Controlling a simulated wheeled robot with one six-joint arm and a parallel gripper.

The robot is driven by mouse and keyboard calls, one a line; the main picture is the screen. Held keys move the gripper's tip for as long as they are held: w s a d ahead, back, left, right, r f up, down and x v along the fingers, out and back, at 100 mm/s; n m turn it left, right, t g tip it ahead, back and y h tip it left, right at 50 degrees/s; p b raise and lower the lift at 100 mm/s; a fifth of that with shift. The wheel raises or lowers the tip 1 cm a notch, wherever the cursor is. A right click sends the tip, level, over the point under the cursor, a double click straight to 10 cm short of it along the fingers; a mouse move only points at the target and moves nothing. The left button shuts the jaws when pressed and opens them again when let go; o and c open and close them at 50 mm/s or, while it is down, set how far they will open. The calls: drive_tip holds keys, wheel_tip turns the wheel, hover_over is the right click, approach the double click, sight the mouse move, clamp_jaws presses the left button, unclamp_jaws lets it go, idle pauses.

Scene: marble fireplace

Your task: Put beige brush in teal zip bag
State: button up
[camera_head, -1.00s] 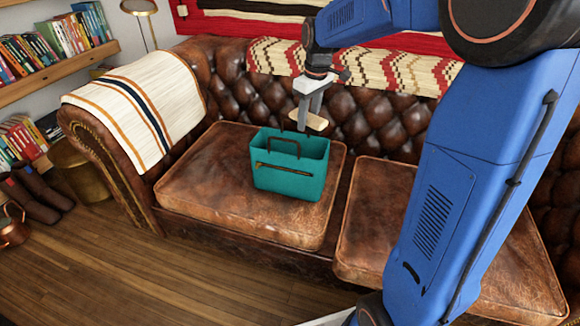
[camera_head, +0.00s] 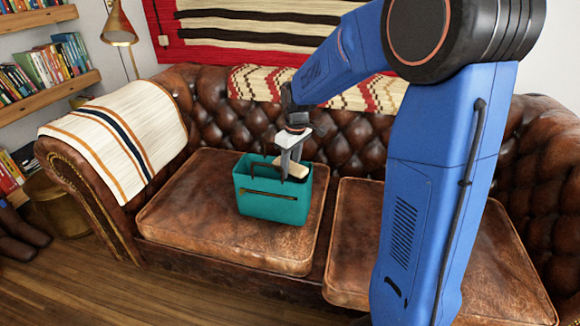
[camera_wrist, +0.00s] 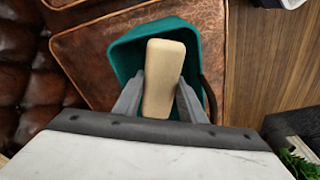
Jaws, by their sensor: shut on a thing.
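The teal zip bag (camera_head: 272,207) stands open and upright on the left seat cushion of the brown leather sofa. It has dark handles and a dark zip across its front. My gripper (camera_head: 288,165) is at the bag's mouth, pointing down. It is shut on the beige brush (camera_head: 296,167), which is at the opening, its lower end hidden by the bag. In the wrist view, the brush (camera_wrist: 163,78) lies between my two fingers (camera_wrist: 160,100), over the bag's dark inside. The teal rim of the bag (camera_wrist: 124,57) surrounds it.
The sofa's seat cushion (camera_head: 190,215) is clear around the bag. A striped blanket (camera_head: 115,140) covers the left armrest, and a patterned throw (camera_head: 258,82) hangs over the backrest. Shelves of books (camera_head: 45,75) and a brass lamp (camera_head: 118,28) are at the left.

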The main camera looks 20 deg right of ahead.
sight(293, 166)
drive_tip(key=o, duration=1.2)
wheel_tip(293, 166, up, 12)
drive_tip(key=s+f, duration=0.1)
drive_tip(key=s+d+r+m+t, duration=0.1)
drive_tip(key=s+r+m+t, duration=0.2)
drive_tip(key=s, duration=1.4)
drive_tip(key=s+f+m, duration=0.1)
drive_tip(key=s+f, duration=0.1)
drive_tip(key=s, duration=0.6)
drive_tip(key=s+d+f+m, duration=0.1)
drive_tip(key=s+f+m, duration=0.1)
drive_tip(key=s, duration=0.5)
drive_tip(key=shift+s+f+m+t+h, duration=0.3)
drive_tip(key=shift+s+h, duration=0.05)
drive_tip(key=shift+h, duration=0.05)
